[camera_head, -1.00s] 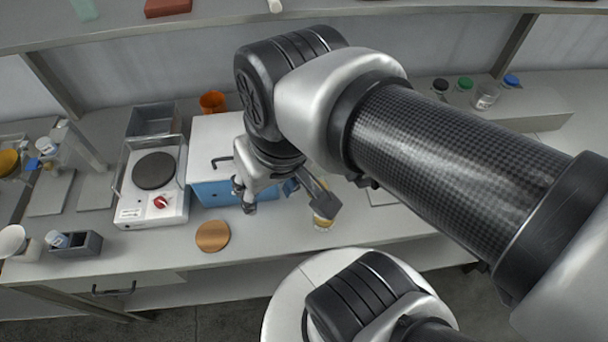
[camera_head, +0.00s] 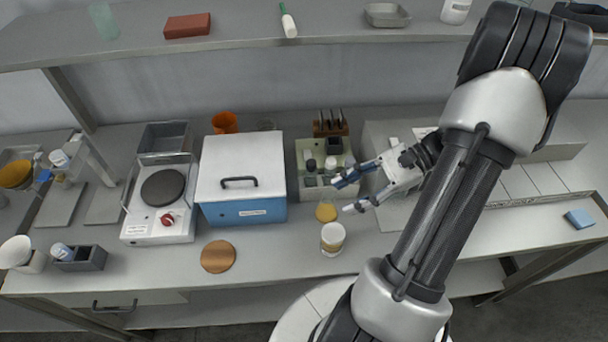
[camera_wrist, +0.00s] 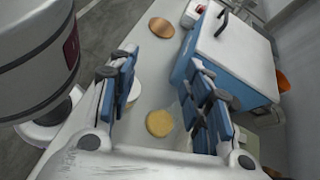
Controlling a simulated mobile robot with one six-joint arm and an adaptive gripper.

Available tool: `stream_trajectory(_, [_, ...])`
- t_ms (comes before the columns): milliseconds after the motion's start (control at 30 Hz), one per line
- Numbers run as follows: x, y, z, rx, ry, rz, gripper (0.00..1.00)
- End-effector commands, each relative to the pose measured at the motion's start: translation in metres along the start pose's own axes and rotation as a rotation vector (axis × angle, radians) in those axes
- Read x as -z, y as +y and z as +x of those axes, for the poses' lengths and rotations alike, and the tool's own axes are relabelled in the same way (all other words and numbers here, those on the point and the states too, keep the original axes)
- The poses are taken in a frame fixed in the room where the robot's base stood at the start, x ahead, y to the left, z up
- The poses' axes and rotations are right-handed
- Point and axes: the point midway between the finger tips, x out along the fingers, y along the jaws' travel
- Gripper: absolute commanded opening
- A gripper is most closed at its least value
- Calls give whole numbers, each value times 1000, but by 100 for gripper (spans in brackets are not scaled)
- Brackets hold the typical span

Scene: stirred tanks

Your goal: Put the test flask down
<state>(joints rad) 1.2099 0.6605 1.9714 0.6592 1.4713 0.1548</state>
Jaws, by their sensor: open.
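My gripper (camera_head: 347,196) is open, with nothing visible between its fingers. It is above the bench, right of the blue-and-white box, and its open fingers also show in the wrist view (camera_wrist: 165,92). A small round container (camera_head: 333,239) with a pale top and amber lower part stands upright on the bench near the front edge. It may be the test flask; I cannot tell for sure. It is apart from my gripper in the head view. In the wrist view it is partly hidden behind the left finger. A yellow disc (camera_head: 326,212) lies just behind it, also visible in the wrist view (camera_wrist: 160,123).
A blue-and-white box (camera_head: 243,212) and a hotplate (camera_head: 160,222) stand to the left. A brown disc (camera_head: 218,256) lies in front of the box. A pale rack (camera_head: 310,150) with bottles stands behind my gripper. A shelf (camera_head: 240,32) overhangs the back. A blue pad (camera_head: 579,218) lies far right.

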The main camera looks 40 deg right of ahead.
Motion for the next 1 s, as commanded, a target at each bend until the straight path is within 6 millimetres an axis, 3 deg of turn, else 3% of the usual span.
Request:
stream_trajectory(33, [26, 10, -10, 100, -67, 76, 45])
stream_trajectory(200, [89, 38, -40, 416, -258, 245, 45])
stream_trajectory(400, [131, 67, -58, 655, -385, 331, 45])
stream_trajectory(567, [137, 70, -58, 707, -411, 345, 45])
stream_trajectory(1000, [115, 10, 5, 699, -410, 344, 45])
